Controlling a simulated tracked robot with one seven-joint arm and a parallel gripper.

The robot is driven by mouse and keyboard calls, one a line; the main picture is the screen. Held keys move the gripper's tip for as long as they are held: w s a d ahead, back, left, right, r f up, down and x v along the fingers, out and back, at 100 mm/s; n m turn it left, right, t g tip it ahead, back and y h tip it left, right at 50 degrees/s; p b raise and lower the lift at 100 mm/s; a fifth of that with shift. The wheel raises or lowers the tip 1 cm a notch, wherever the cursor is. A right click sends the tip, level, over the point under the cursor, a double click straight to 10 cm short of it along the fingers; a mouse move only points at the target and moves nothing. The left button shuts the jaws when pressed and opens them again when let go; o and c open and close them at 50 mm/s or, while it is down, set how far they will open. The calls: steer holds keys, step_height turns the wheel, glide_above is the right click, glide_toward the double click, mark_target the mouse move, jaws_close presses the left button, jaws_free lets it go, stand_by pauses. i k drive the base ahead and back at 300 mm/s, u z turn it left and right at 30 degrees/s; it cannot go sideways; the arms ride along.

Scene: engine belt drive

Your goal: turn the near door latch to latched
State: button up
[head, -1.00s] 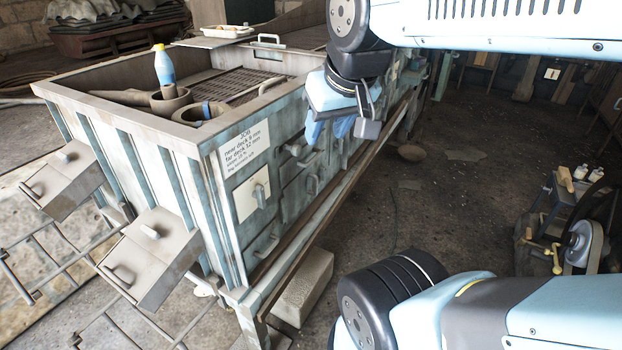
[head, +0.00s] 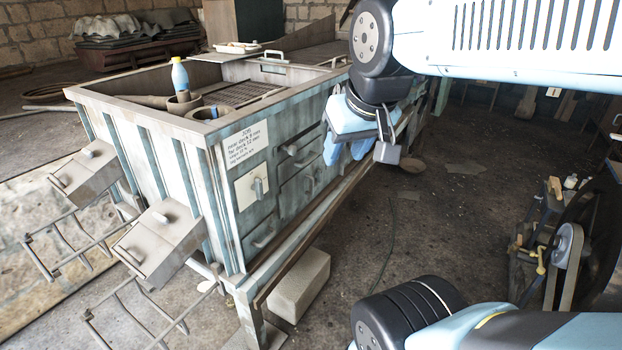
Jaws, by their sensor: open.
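The long weathered blue-and-grey machine box (head: 190,133) stands left of centre, its long side facing right. Near its front corner, under a white job card (head: 245,143), is a pale square plate (head: 246,192) with a small upright grey latch handle (head: 258,187). This looks like the near door latch; its exact setting is hard to tell.
A rail (head: 325,205) runs along the side's foot, and a pale block (head: 299,285) lies on the floor below. Two hopper boxes (head: 158,238) jut from the front end. A belt wheel (head: 590,240) stands at right. The floor between is mostly clear.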

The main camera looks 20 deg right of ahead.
mark_target(317, 176)
steer(key=z, duration=0.1)
steer(key=i, duration=0.95)
steer(key=u, duration=0.05)
